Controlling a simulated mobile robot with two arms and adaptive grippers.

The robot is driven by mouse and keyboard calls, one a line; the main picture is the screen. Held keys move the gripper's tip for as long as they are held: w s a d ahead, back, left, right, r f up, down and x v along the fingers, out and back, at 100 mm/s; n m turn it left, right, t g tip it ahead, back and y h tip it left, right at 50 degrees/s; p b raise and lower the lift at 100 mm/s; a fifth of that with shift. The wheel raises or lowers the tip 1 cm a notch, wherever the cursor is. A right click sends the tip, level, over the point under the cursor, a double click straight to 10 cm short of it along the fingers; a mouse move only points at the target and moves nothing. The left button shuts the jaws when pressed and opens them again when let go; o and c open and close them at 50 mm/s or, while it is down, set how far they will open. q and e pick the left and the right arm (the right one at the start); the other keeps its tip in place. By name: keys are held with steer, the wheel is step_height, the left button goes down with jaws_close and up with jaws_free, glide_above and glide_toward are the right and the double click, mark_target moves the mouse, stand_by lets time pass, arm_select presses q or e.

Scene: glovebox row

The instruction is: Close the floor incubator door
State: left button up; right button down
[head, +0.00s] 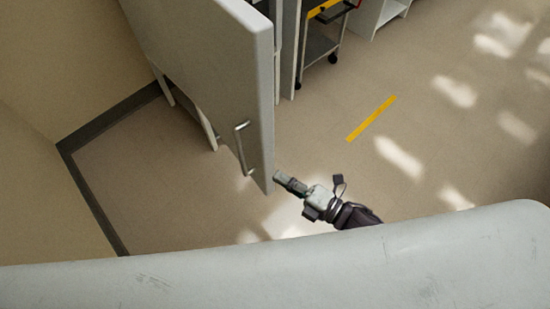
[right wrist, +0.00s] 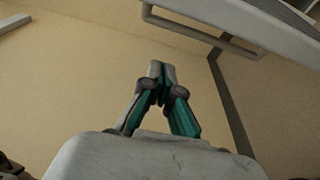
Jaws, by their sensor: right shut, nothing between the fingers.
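The floor incubator door (head: 210,70) is a pale grey panel standing wide open at the upper left in the head view. Its metal bar handle (head: 242,149) is on the face turned to the left, near the free edge. My right gripper (head: 279,177) is shut and empty, close to the lower corner of the door's free edge, on its right side; I cannot tell whether it touches. In the right wrist view the shut fingers (right wrist: 161,70) point up, and the handle (right wrist: 200,30) shows beyond them at the top. My left gripper is not in view.
A cart with a dark wheel (head: 332,84) and a white shelf unit (head: 378,14) stand at the top. A yellow strip (head: 371,118) marks the floor. The floor on the right is clear. A beige wall (head: 70,70) with a dark skirting is on the left.

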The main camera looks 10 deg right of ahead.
mark_target(264, 151)
steer(key=p+x, duration=0.3)
steer(key=x, duration=0.7)
steer(key=w+d, duration=0.1)
steer(key=w+d+p, duration=0.1)
steer(key=d, duration=0.1)
steer(key=shift+w+d, duration=0.1)
steer(key=shift+d, duration=0.2)
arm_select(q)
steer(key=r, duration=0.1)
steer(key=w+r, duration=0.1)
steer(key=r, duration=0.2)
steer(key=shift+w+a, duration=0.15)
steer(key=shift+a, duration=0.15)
arm_select(e)
steer(key=shift+f, duration=0.1)
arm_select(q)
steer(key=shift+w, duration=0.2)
